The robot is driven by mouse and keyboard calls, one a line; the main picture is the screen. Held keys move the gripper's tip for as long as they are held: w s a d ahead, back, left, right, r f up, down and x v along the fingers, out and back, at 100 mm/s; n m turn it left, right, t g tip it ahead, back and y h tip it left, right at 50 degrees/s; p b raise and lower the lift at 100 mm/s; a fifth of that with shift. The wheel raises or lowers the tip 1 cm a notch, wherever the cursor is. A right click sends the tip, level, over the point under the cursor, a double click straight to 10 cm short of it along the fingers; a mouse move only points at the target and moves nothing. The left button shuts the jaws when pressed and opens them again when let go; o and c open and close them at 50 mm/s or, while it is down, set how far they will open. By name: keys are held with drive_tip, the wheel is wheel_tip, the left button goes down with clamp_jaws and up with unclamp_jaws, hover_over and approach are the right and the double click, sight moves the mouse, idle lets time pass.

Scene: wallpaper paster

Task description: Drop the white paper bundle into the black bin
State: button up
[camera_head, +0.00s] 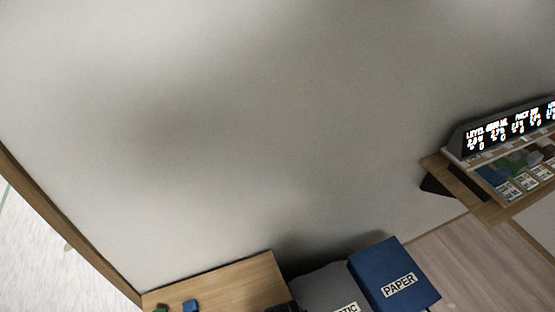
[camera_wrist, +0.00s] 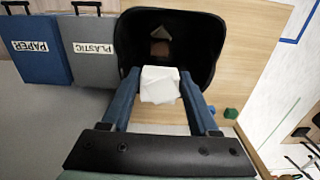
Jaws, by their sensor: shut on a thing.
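The white paper bundle (camera_wrist: 160,86) is between the blue fingertips of my gripper (camera_wrist: 160,80) in the wrist view. My gripper is shut on it. The black bin (camera_wrist: 215,50) is open-topped and lies just beyond the bundle in the wrist view, with the bundle overlapping its near rim in the picture. I cannot tell the bundle's height over the bin. A small brown piece and another small item show inside the bin. In the head view my gripper and the bundle are not visible.
A grey bin marked PLASTIC (camera_wrist: 92,50) and a blue bin marked PAPER (camera_wrist: 35,48) stand beside the black bin. A green block (camera_wrist: 231,113) and a blue block (camera_head: 190,305) lie on the wooden table (camera_head: 235,280). A shelf with a lit display (camera_head: 505,130) is at right.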

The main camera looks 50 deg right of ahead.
wheel_tip(320, 180, down, 5)
drive_tip(key=b, duration=0.4)
drive_tip(key=shift+s+f+b, duration=0.15)
drive_tip(key=shift+f+b, duration=0.05)
drive_tip(key=shift+b, duration=0.2)
drive_tip(key=o, duration=1.4)
drive_tip(key=shift+r, duration=0.1)
wheel_tip(320, 180, up, 13)
drive_tip(key=shift+f+b, duration=0.1)
drive_tip(key=shift+b, duration=0.5)
